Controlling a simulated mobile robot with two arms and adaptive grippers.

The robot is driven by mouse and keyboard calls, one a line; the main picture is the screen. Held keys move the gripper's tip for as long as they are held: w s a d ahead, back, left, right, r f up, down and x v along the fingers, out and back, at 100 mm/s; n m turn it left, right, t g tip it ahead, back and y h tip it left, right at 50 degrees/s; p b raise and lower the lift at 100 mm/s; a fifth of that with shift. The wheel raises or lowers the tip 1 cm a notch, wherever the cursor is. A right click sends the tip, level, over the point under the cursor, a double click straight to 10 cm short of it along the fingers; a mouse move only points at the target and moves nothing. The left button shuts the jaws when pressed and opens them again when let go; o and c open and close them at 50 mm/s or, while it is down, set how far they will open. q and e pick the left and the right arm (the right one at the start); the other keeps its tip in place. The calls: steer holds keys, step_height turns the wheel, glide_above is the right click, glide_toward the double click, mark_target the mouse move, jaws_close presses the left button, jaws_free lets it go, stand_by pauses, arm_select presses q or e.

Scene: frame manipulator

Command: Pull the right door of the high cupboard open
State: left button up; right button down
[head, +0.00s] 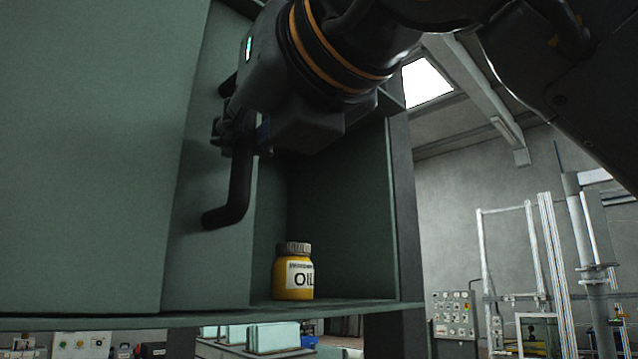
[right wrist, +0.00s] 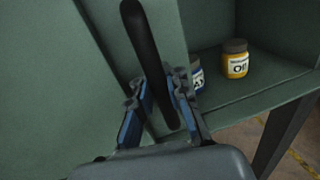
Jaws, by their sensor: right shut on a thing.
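The high cupboard (head: 395,210) is grey-green. Its right door (head: 210,265) bears a black bar handle (head: 240,185) and stands at an angle, with the cupboard's inside open to view on its right. My right gripper (head: 232,128) reaches in from the top right and is shut on the handle's upper part. In the right wrist view, the fingers of my right gripper (right wrist: 160,95) lie on both sides of the handle (right wrist: 143,40). The wide left panel (head: 85,160) looks flat and closed. My left gripper is not in view.
A yellow oil jar (head: 294,275) with a grey lid stands on the cupboard's bottom board (head: 350,308). In the right wrist view, a second jar with a blue-and-white label (right wrist: 197,77) shows partly behind my finger. A control panel (head: 454,314) hangs on the far wall.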

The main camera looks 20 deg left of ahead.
steer(key=shift+w+d, duration=0.1)
steer(key=shift+w, duration=0.1)
steer(key=c, duration=1.7)
jaws_free()
steer(key=shift+c, duration=0.2)
steer(key=o, duration=0.3)
steer(key=shift+d, duration=0.15)
steer(key=shift+o, duration=0.7)
steer(key=shift+d, duration=0.3)
steer(key=shift+a, duration=0.15)
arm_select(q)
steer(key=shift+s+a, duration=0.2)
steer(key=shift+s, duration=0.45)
arm_select(e)
steer(key=v, duration=1.2)
